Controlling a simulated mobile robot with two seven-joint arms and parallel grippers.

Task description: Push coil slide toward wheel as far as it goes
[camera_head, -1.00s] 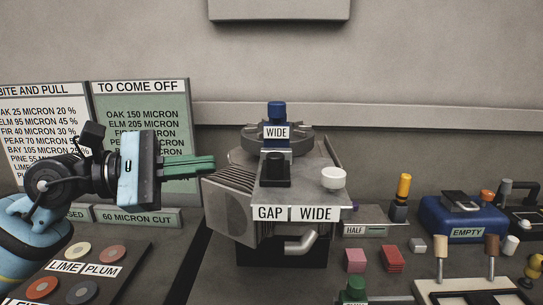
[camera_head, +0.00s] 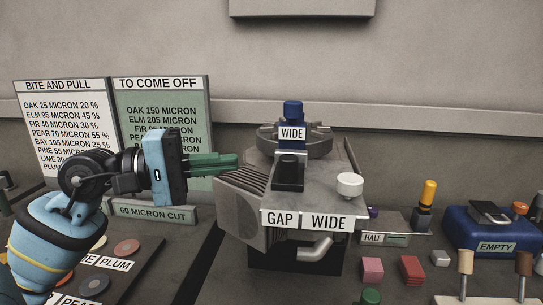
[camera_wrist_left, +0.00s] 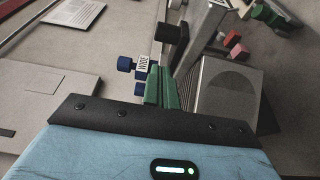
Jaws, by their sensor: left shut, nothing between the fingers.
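The bench machine (camera_head: 325,190) stands in the middle of the head view, with a grey ridged, finned block (camera_head: 240,208) on its left side. I cannot tell for certain which part is the coil slide. A dark round wheel-like disc (camera_head: 318,147) lies at the back of its top, behind a black upright block (camera_head: 288,172). My left gripper (camera_head: 236,162) has green fingers, shut and empty, pointing right just above the finned block. Contact cannot be told. The fingers also show in the left wrist view (camera_wrist_left: 162,88), near the black block (camera_wrist_left: 172,35). My right gripper is not in view.
A blue knob part (camera_head: 292,112) labelled WIDE and a white knob (camera_head: 349,185) rise from the machine. A "60 MICRON CUT" plate (camera_head: 155,212) and sign boards (camera_head: 165,100) stand left. Pink and red blocks (camera_head: 411,268) and a blue box (camera_head: 490,232) lie right.

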